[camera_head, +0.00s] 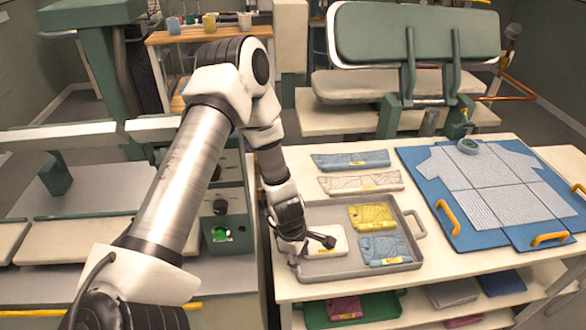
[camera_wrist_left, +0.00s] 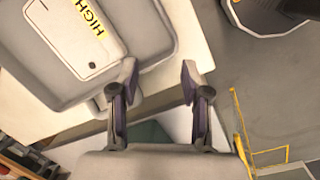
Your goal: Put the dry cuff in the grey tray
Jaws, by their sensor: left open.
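The grey tray (camera_head: 407,217) lies on the cream table, and its corner shows in the left wrist view (camera_wrist_left: 152,55). In the tray are a yellow folded piece (camera_head: 371,217), a blue-grey folded piece (camera_head: 384,250) and a flat white piece (camera_head: 328,244), labelled "HIGH" in the wrist view (camera_wrist_left: 92,45). My left gripper (camera_head: 312,249) is open and empty at the tray's left edge; its fingers also show in the wrist view (camera_wrist_left: 158,82).
A blue board (camera_head: 432,190) with a light blue garment (camera_head: 495,185), a tape roll and orange handles is at right. A pressing machine (camera_head: 415,35) stands behind the table. A lower shelf holds a green tray (camera_head: 380,308) and folded cloths.

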